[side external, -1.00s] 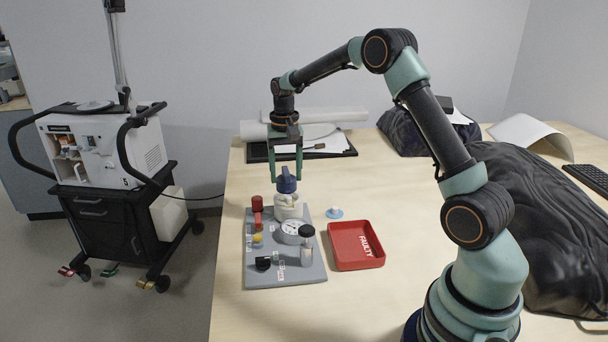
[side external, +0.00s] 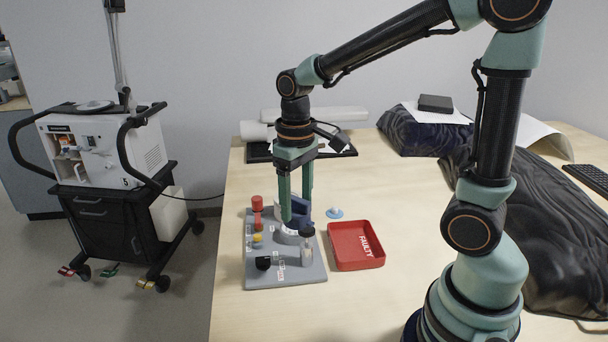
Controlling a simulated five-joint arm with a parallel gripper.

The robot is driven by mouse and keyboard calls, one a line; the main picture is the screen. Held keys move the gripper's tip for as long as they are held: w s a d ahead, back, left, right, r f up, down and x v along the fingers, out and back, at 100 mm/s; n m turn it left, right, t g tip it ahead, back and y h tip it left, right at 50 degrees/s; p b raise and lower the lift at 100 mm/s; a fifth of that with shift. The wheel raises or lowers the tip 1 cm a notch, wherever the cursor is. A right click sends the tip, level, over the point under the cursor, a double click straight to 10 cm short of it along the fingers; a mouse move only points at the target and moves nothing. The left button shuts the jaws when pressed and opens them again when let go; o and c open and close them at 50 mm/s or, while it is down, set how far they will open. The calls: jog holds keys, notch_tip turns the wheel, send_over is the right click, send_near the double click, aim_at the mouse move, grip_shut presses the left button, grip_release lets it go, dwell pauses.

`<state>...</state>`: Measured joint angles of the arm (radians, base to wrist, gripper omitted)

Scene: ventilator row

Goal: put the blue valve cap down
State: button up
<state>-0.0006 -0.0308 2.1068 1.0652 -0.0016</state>
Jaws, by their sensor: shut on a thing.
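The blue valve cap (side external: 300,207) is between the fingers of my gripper (side external: 296,215), which is shut on it. The cap looks tilted and is partly hidden by the near finger. It is over the back right part of the grey board (side external: 285,277), close to the round gauge (side external: 284,236). The white valve body (side external: 280,213) is mostly hidden behind the gripper. I cannot tell whether the cap touches anything below it.
A red tray marked FAULTY (side external: 347,260) lies right of the board, looking empty. A small blue-and-white disc (side external: 334,213) lies behind it. A black-capped clear vial (side external: 306,250), red part (side external: 257,206), yellow part (side external: 258,241) and black part (side external: 263,263) are on the board.

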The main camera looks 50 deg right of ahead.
jog(key=w+d+r+m, duration=0.2)
jog(key=w+d, duration=0.5)
jog(key=w+d+r+m, duration=0.2)
jog(key=w+d+r, duration=0.1)
jog(key=w+d, duration=0.35)
jog(key=d+f+m, duration=0.1)
jog(key=d+m, duration=0.4)
jog(key=d, duration=1.4)
jog(key=f, duration=2)
jog(key=shift+w, duration=0.35)
jog(key=shift+f, duration=0.15)
jog(key=o, duration=1.2)
